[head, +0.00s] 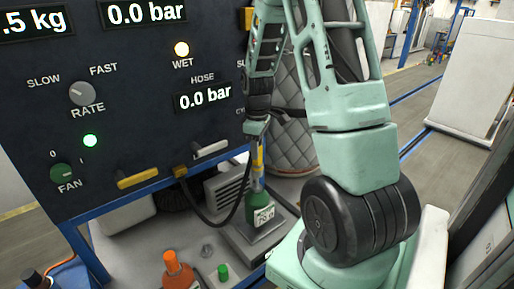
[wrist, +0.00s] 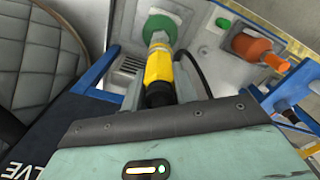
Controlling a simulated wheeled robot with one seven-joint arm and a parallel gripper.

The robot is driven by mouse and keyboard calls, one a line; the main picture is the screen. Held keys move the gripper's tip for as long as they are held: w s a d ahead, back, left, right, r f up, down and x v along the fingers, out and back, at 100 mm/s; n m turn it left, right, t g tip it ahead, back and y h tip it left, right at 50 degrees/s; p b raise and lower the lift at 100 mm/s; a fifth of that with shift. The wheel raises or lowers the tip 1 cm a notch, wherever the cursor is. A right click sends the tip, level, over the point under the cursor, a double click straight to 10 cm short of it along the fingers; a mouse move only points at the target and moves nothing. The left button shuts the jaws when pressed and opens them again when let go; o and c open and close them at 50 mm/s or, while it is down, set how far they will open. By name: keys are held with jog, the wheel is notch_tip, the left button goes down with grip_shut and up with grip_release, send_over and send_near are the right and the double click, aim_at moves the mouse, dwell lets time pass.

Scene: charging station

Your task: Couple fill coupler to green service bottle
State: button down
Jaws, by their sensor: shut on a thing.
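The green service bottle (head: 262,222) stands upright on a grey scale plate (head: 240,248) below the panel. In the wrist view its green top (wrist: 160,25) shows at the upper middle. The yellow fill coupler (head: 258,160) is upright directly above the bottle, its grey metal end at the bottle's neck. My gripper (head: 257,137) is shut on the coupler from above. In the wrist view the coupler (wrist: 158,68) lies between the fingers, lined up with the bottle top. I cannot tell whether it is seated on the neck or just touching it.
A black hose (head: 215,222) loops from the panel to the coupler. An orange bottle (head: 178,272) and a green cap (head: 222,272) are on the bench at the front. The control panel (head: 130,110) rises at left, with handles low on it. A quilted grey cylinder (head: 292,140) stands behind.

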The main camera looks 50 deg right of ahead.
jog(key=shift+f+b, duration=1.95)
jog(key=shift+f, duration=0.75)
jog(key=c, duration=1)
grip_release()
notch_tip(320, 180, up, 18)
jog(key=b, duration=0.4)
jog(key=shift+f, duration=0.25)
jog(key=a+f+n+b, duration=0.15)
jog(key=a+f, duration=0.25)
jog(key=a, duration=0.9)
jog(key=a+f+n+b, duration=0.15)
jog(key=a+f, duration=0.35)
jog(key=a, duration=0.8)
jog(key=shift+n+y, duration=0.3)
jog(key=shift+n, duration=0.2)
jog(key=s+a+f+b, duration=0.1)
jog(key=s+a+f, duration=0.1)
jog(key=s+a, duration=0.3)
jog(key=s+a+f+b, duration=0.1)
jog(key=s+a+f, duration=0.2)
jog(key=s, duration=0.3)
jog(key=s+a+f+b, duration=0.1)
jog(key=s+a+f, duration=0.2)
jog(key=s+a, duration=0.3)
jog(key=shift+a+f, duration=0.25)
jog(key=shift+a, duration=0.1)
